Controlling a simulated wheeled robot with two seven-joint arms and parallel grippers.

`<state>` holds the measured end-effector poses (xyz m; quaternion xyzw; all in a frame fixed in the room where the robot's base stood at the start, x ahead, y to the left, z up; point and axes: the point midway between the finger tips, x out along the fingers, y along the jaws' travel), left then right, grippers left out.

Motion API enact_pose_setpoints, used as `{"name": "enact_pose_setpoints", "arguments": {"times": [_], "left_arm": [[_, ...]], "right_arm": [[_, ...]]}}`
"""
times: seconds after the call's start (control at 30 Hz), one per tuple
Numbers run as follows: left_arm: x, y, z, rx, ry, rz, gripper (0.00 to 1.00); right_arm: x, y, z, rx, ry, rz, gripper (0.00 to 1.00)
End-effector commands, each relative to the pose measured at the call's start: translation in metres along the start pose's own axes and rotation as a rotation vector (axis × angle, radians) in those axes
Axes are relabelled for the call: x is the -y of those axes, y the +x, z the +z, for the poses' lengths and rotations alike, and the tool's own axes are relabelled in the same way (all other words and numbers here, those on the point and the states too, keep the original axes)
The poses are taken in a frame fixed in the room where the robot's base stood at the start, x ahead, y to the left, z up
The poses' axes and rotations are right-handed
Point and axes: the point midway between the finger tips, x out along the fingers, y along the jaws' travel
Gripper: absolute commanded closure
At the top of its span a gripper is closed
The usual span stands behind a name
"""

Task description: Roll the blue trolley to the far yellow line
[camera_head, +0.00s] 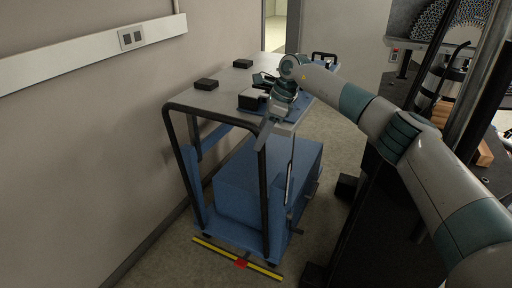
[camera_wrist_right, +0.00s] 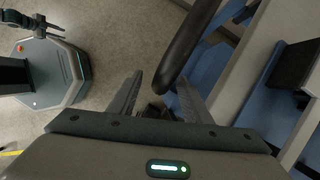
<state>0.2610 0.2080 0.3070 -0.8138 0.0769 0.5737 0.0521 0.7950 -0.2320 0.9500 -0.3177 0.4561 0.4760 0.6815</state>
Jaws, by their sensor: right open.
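The blue trolley (camera_head: 262,185) stands along the left wall, with a grey top, a blue lower body and a black tubular handle (camera_head: 215,117) at its near end. A yellow line (camera_head: 262,267) with a red mark lies on the floor just in front of that end. My right gripper (camera_head: 266,130) is open at the handle's right upper corner. In the right wrist view the black handle bar (camera_wrist_right: 190,45) reaches between the open fingertips; contact cannot be told. What seems to be my left gripper shows small at that view's upper left (camera_wrist_right: 38,27), its jaws unclear. No far yellow line shows.
Small black blocks (camera_head: 207,84) and other items sit on the trolley's top. A dark bench with machinery (camera_head: 440,55) and wooden pieces (camera_head: 483,152) stands at right. Between them runs a strip of clear floor (camera_head: 335,135) toward a doorway (camera_head: 276,30) at the back.

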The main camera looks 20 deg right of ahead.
Motion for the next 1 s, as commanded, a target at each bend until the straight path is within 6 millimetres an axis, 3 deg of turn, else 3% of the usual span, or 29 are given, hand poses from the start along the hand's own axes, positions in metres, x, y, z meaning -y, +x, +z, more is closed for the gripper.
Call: {"name": "enact_pose_setpoints", "arguments": {"times": [0.03, 0.5, 0.7, 1.0], "left_arm": [[0.007, 0.001, 0.003, 0.011, 0.002, -0.008, 0.69], [0.014, 0.0, 0.018, 0.091, -0.005, -0.013, 0.69], [0.015, -0.001, 0.02, 0.102, -0.006, -0.014, 0.69], [0.016, -0.001, 0.021, 0.108, -0.006, -0.015, 0.69]], "right_arm": [[0.001, -0.011, -0.001, 0.0, 0.0, -0.004, 0.55], [0.0, -0.102, -0.002, 0.0, 0.002, -0.001, 0.55], [0.0, -0.121, -0.002, -0.001, 0.002, 0.0, 0.55], [0.0, -0.125, -0.002, -0.002, 0.002, 0.001, 0.55]]}}
